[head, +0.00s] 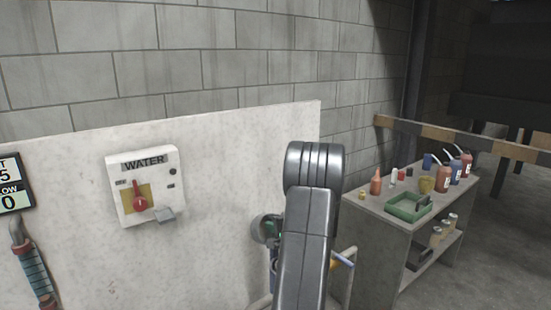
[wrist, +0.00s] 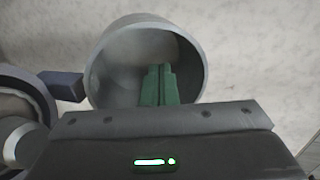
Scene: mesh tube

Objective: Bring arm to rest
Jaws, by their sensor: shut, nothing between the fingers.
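My arm (head: 308,225) rises in front of the white panel in the head view and hides most of my gripper. In the wrist view my gripper (wrist: 159,70) has its two green fingers shut together with nothing between them. The fingers point at the open mouth of a grey tube (wrist: 98,75). I cannot tell whether the fingertips are inside the tube or in front of it. In the head view a round grey end with green in it (head: 266,229) shows just left of my arm, partly hidden.
The white panel (head: 85,170) carries a WATER switch box (head: 165,165) with a red knob. A hose (head: 36,275) hangs at far left. At right a shelf unit (head: 375,245) holds bottles and a green tray (head: 409,207). A striped barrier (head: 480,141) runs behind it.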

